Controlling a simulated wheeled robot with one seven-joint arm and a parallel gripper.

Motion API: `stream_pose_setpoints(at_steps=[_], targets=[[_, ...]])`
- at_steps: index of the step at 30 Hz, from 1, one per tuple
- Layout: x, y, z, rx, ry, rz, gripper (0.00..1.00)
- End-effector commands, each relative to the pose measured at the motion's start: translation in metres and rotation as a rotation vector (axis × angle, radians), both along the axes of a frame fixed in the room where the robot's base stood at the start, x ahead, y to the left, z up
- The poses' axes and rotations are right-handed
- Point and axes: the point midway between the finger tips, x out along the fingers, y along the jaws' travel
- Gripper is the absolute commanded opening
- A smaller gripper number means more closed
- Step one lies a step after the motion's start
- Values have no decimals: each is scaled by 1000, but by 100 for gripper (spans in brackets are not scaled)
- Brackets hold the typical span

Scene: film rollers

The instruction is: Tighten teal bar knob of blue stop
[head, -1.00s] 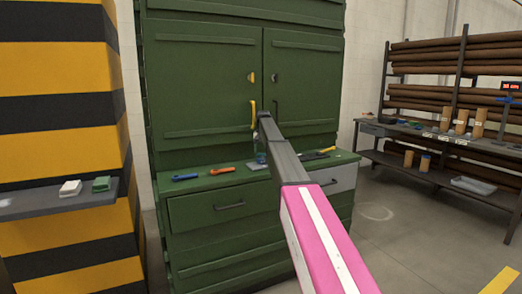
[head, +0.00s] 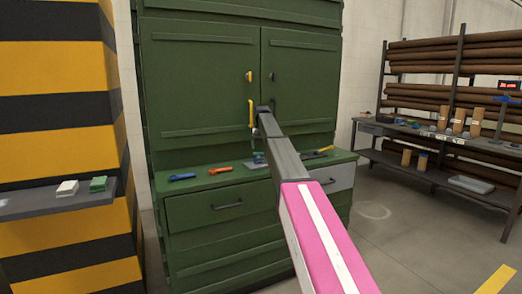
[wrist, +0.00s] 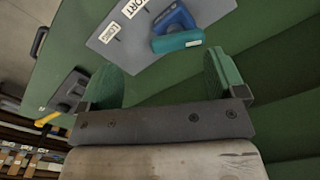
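The blue stop (wrist: 172,17) sits on a grey plate (wrist: 112,38) near the top of the wrist view. Its teal bar knob (wrist: 178,41) lies roughly crosswise on the near side of the stop. My gripper (wrist: 164,62) is open, its two green fingers wide apart. The teal bar shows in the gap between them, a little beyond the fingertips, and nothing is held. In the head view, a small blue and teal item (head: 258,158) on the green cabinet's ledge looks like the stop. There my gripper is hard to make out beside my arm.
The green cabinet (head: 200,90) rises behind the ledge, with a yellow handle (head: 251,112). A blue tool (head: 182,177) and an orange tool (head: 220,170) lie left of the stop. A yellow-handled tool (head: 318,152) lies right. Plate labels (wrist: 133,8) read partly "ORT" and "LONG".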

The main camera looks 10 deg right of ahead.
Motion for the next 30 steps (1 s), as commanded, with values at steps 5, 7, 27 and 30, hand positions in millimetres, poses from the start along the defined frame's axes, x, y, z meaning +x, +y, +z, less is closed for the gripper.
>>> stream_pose_setpoints(at_steps=[5,7,27,30], targets=[[2,1,41,6,-9,0,89],[2,1,53,8,-12,0,89],[1,1,85,12,-17,1,89],[1,1,85,12,-17,1,89]])
